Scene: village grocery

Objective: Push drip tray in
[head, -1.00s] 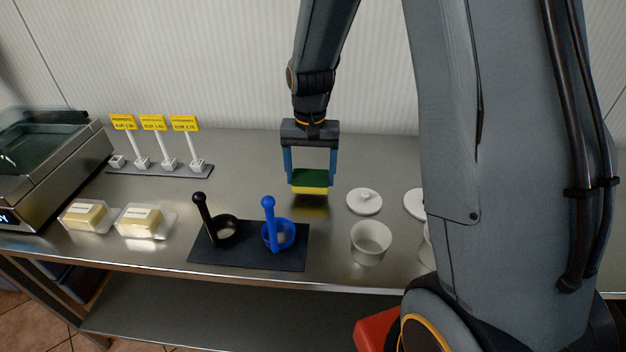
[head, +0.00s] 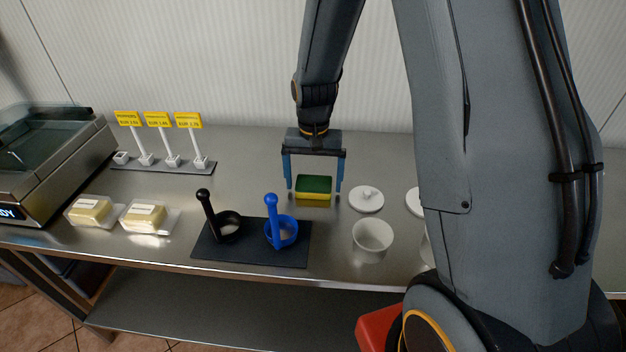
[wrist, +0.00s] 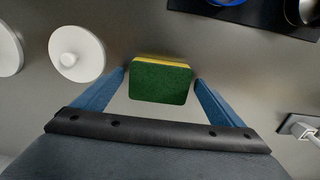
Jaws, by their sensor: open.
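I cannot make out a drip tray in either view. My gripper (head: 314,192) is open over the counter, pointing down. A green and yellow sponge (head: 314,187) is between its fingers and appears to rest on the counter. In the wrist view the sponge (wrist: 160,82) sits between the fingertips (wrist: 160,78), with a narrow gap on each side. A steel machine with a glass lid (head: 45,165) and a lit display stands at the far left, cut off by the picture edge.
A dark mat (head: 250,252) holds a black and a blue scoop-like cup with upright handles. Two butter packs (head: 143,217), price signs (head: 158,120), a white lid (head: 366,199) and a white pot (head: 372,237) stand on the steel counter (head: 240,165). My arm hides the right part.

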